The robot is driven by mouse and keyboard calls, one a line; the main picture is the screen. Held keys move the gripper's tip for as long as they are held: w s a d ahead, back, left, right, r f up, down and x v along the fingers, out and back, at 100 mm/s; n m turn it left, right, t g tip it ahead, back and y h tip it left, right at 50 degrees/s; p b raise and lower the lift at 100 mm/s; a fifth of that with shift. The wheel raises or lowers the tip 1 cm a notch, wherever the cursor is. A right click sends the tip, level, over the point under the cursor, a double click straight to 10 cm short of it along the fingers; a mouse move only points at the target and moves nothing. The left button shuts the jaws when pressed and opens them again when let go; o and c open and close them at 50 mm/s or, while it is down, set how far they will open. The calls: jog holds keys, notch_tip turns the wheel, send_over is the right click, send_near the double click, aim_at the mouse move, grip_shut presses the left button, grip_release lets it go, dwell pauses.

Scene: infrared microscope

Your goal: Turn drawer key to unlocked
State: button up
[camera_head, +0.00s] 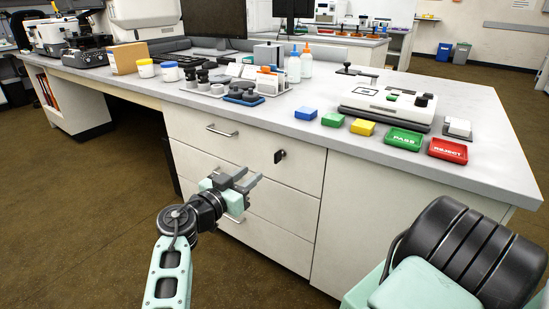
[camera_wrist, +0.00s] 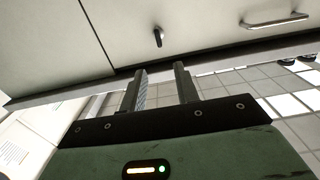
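The drawer key (camera_head: 279,156) is a small dark key in the lock at the upper right of the top drawer (camera_head: 245,143). In the wrist view the key (camera_wrist: 157,38) shows as a dark shape hanging from its lock, beyond the fingertips. My gripper (camera_head: 248,179) is open and empty, in front of the drawers, to the left of and lower than the key in the head view. In the wrist view its two fingers (camera_wrist: 162,68) stand apart with nothing between them. The gripper does not touch the key.
The top drawer's metal handle (camera_head: 221,131) is left of the key. The worktop (camera_head: 300,130) overhangs the drawers. On it are coloured blocks, a green PASS tray (camera_head: 404,139), a red REJECT tray (camera_head: 447,150) and a white device (camera_head: 388,105). The floor at left is clear.

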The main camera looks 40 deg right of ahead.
aim_at(275, 155)
jog(key=x, duration=1.2)
jog(key=shift+b, duration=0.4)
jog(key=shift+f, duration=0.1)
grip_shut()
